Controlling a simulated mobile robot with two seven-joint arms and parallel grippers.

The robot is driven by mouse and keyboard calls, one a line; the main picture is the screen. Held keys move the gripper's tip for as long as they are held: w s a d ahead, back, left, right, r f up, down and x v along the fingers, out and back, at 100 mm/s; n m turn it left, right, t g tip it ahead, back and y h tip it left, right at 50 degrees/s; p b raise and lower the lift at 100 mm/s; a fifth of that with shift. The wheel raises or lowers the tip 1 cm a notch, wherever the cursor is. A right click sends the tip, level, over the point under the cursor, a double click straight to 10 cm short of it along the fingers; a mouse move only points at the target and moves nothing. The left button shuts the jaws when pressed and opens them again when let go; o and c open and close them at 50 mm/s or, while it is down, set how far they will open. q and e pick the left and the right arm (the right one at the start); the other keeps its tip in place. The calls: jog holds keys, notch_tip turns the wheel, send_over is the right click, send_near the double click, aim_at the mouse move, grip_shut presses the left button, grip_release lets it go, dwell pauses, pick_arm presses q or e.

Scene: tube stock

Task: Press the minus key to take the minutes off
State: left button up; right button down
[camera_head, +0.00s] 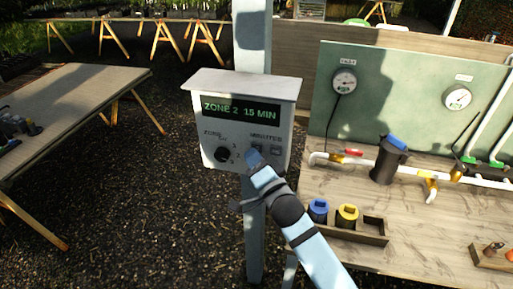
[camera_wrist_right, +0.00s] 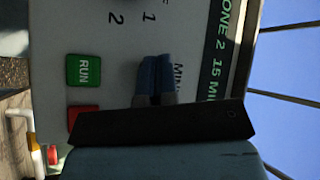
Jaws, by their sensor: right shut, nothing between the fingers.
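The pale control box (camera_head: 205,128) is fixed to a post, and its display (camera_head: 240,108) reads "ZONE 2 15 MIN". A round black zone knob (camera_head: 222,154) sits at lower left, beside the numbers 1 and 2. Small keys sit under the minutes label, and one shows at the right (camera_head: 275,150). My right gripper (camera_head: 253,155) is shut and empty in front of the minutes keys. In the wrist view its closed fingertips (camera_wrist_right: 154,70) cover part of the minutes label and hide the minus key. I cannot tell whether they touch it. My left gripper is not in view.
In the wrist view a green RUN button (camera_wrist_right: 84,70) and a red button (camera_wrist_right: 83,114) are near the fingers. A workbench (camera_head: 330,185) with gauges, pipes and a dark canister (camera_head: 389,160) stands at the right. Another table (camera_head: 85,88) stands left.

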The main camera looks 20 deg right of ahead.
jog(key=shift+w+d, duration=0.15)
jog(key=shift+w, duration=0.1)
jog(key=shift+s, duration=0.1)
dwell(0.5)
jog(key=shift+s+a, duration=0.45)
jog(key=shift+s, duration=0.15)
